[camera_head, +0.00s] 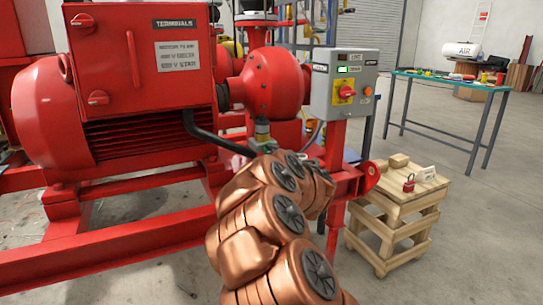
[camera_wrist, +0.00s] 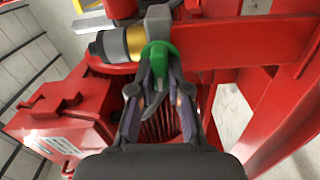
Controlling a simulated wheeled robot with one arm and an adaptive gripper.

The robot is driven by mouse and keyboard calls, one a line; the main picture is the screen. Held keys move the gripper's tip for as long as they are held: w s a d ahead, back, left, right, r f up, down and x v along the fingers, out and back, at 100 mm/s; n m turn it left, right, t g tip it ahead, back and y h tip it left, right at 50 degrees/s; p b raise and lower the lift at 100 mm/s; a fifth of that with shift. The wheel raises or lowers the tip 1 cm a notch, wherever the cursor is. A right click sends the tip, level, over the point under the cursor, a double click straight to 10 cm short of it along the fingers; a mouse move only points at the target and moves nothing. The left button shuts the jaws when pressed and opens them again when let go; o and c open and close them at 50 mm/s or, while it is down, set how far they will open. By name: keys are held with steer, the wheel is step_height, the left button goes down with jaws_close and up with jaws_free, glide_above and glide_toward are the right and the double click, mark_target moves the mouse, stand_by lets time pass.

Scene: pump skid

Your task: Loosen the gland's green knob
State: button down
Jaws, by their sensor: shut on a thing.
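The green knob (camera_wrist: 157,50) shows in the wrist view at the upper middle, below a grey block-shaped fitting (camera_wrist: 160,22). My gripper (camera_wrist: 159,62) has one finger on each side of the knob and is shut on it. The fingers hide the knob's sides. A yellow ring (camera_wrist: 134,42) and a dark grey cylinder sit to the left of the fitting. In the head view the fitting (camera_head: 262,130) shows below the round red pump casing (camera_head: 274,82). My copper-coloured arm hides most of the gripper and knob there.
The red motor with its terminal box (camera_head: 140,55) fills the left. A grey control box (camera_head: 345,85) with a red switch stands close to the right. A wooden stand (camera_head: 398,195) carries a red padlock. A green-topped bench (camera_head: 450,80) is farther back.

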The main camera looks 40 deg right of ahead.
steer(key=shift+n, duration=0.5)
steer(key=c, duration=1.1)
jaws_free()
steer(key=v, duration=1.2)
